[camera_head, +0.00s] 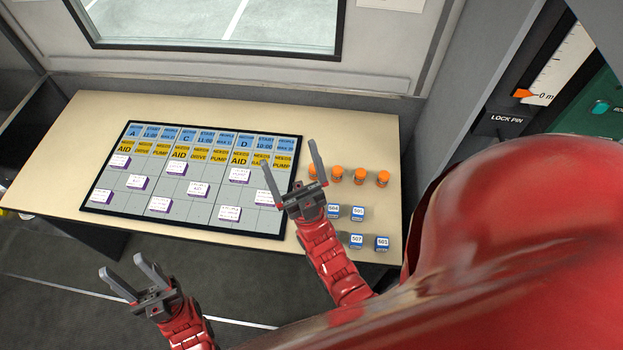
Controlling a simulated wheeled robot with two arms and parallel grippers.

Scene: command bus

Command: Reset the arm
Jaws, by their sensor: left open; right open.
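My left gripper (122,280) is open and empty, in front of the table's near edge at the lower left, over the dark floor. My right gripper (298,168) is open and empty, its fingers pointing away over the right edge of the board (190,221). Its arm comes up from the lower right, over the table's right part. One of its fingers overlaps the leftmost orange-capped bottle in the picture; I cannot tell whether they touch.
The wooden table (60,170) carries the board with blue and yellow labels and several white cards. Orange-capped bottles (360,176) and blue numbered blocks (357,213) stand at its right. A LOCK PIN panel (507,119) is on the right wall. The table's left end is clear.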

